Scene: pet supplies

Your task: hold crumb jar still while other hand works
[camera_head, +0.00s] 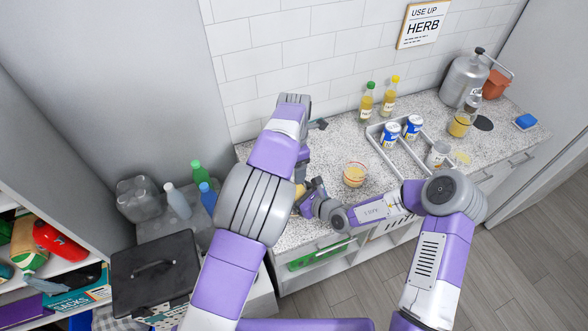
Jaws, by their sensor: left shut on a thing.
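My left arm reaches over the counter's left end. A low clear glass container (355,174) with tan contents stands apart, right of my right gripper.
A grey tray (374,140) holds two blue-white cans (391,134). Two yellow bottles (366,102) stand behind it. Counter around the glass container is clear.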

